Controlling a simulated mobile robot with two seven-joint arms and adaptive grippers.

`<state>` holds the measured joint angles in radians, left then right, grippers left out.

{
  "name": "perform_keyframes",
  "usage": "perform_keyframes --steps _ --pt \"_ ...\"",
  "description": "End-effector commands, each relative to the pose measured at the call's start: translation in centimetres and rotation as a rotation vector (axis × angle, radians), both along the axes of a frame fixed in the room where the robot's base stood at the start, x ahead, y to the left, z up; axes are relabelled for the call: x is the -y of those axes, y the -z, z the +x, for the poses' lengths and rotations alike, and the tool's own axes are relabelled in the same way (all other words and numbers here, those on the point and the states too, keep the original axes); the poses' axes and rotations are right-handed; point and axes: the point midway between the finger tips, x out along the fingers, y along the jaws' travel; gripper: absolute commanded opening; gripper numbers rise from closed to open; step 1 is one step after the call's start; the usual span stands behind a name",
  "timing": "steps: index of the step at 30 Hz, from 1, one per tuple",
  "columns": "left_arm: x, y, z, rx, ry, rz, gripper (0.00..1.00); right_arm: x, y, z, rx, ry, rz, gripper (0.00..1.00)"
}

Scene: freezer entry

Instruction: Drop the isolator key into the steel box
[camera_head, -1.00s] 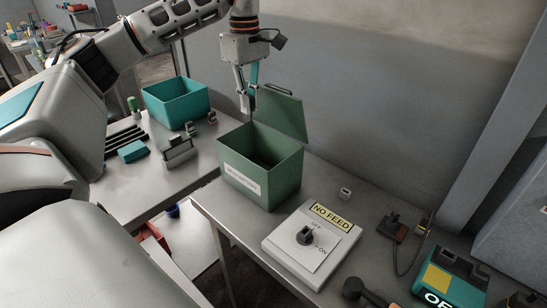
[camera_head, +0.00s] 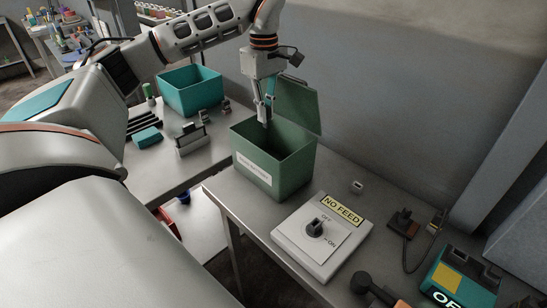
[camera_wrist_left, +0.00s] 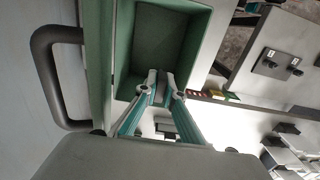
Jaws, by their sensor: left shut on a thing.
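The steel box (camera_head: 298,173) is a green open box with a white label on its front and its hinged lid (camera_head: 302,104) raised at the back. My left gripper (camera_head: 267,118) points down at the box's mouth, near the back left rim. In the left wrist view the green inner walls of the box (camera_wrist_left: 172,32) lie beyond the gripper's fingertips (camera_wrist_left: 158,88). The fingers are nearly together, shut on the isolator key, which is small and mostly hidden between the tips. My right gripper is not in view.
A white switch panel (camera_head: 300,252) marked NO FEED stands in front of the box. A teal bin (camera_head: 190,95) and a grey holder (camera_head: 192,146) stand on the left table. A teal and yellow device (camera_head: 455,285) lies at lower right. The wall stands close behind.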

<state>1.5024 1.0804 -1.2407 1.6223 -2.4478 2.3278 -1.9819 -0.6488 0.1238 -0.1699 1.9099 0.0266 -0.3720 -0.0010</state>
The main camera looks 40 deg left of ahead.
Motion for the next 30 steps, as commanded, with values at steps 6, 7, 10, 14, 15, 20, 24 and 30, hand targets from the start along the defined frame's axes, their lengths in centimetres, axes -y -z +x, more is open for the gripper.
perform_keyframes --steps 6,7,10,14,15,20,24,30 --pt "0.0 0.0 0.0 0.000 0.000 0.000 0.28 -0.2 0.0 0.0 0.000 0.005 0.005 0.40" --pt "0.0 0.0 0.0 0.000 0.000 0.000 0.28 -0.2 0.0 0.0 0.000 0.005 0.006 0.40" --pt "0.0 0.0 0.0 0.000 0.000 0.000 0.28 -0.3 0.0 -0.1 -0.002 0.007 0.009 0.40" --pt "0.0 0.0 0.0 0.000 0.000 0.000 0.28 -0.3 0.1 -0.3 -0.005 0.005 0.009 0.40" --pt "0.0 -0.1 0.0 0.000 -0.001 0.000 0.28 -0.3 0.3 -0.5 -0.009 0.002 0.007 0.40" --pt "0.0 -0.9 0.1 0.002 -0.001 0.000 0.28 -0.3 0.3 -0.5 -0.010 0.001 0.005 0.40" --pt "0.0 -2.7 0.1 0.005 -0.002 0.000 0.28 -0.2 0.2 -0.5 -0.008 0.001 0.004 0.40" --pt "0.0 -6.1 0.1 0.005 -0.001 0.000 0.28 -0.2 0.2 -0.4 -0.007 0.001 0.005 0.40"
